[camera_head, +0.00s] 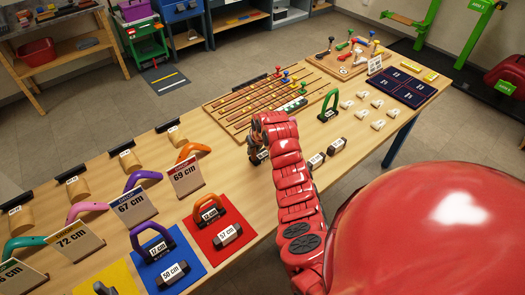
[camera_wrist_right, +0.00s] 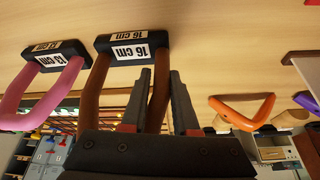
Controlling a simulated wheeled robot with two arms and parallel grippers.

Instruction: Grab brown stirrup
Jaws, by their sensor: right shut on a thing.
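The brown stirrup (camera_wrist_right: 92,88) has a dark base marked 16 cm and shows in the right wrist view, left of centre. My right gripper (camera_wrist_right: 158,95) has its two dark fingers on either side of one brown leg, shut on it. In the head view my right gripper (camera_head: 260,142) is at the table's middle, and the stirrup there is mostly hidden by the gripper and red arm. My left gripper is not in view.
A pink stirrup (camera_wrist_right: 42,92) stands close beside the brown one. A green stirrup (camera_head: 329,106) stands farther right on the table. A slotted wooden rack (camera_head: 240,104) lies behind the gripper. Red (camera_head: 225,252) and blue (camera_head: 190,275) mats with stirrups lie at the front left.

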